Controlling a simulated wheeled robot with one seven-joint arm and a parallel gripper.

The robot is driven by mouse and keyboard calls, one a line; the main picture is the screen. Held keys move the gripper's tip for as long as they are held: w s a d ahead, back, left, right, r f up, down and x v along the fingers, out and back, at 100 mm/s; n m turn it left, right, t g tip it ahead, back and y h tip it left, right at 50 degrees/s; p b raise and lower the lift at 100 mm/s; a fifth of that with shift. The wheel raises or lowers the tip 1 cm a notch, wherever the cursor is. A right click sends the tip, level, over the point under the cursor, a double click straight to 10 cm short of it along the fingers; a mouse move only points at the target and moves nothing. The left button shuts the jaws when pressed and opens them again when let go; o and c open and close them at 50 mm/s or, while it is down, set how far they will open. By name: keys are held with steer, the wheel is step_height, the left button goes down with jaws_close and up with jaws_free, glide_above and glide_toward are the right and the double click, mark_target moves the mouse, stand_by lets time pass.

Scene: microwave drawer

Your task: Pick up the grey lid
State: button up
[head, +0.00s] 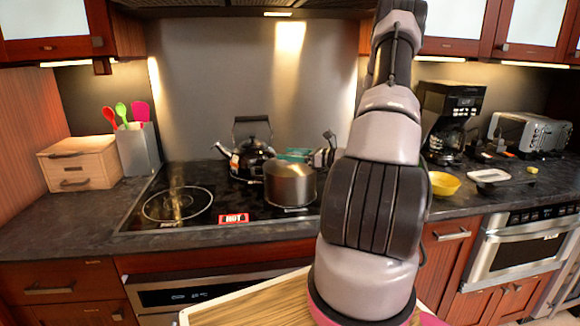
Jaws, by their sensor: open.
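A shallow, light grey, flat piece with a pale rim (490,176) lies on the right counter, between the yellow bowl and the toaster. It looks like a lid or a tray; I cannot tell which. A grey metal pot (290,184) stands on the stove, and its top looks flat and grey; I cannot tell if a separate lid sits on it. My arm rises through the middle of the view and bends away from me at the top. My gripper does not show clearly; the arm covers that area.
A black kettle (250,150) stands on the stove left of the pot. A yellow bowl (444,183), a coffee maker (451,118) and a toaster (530,133) stand on the right counter. A wooden box (80,163) and utensil holder (138,150) stand at left.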

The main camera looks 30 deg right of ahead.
steer(key=shift+c, duration=0.3)
jaws_close()
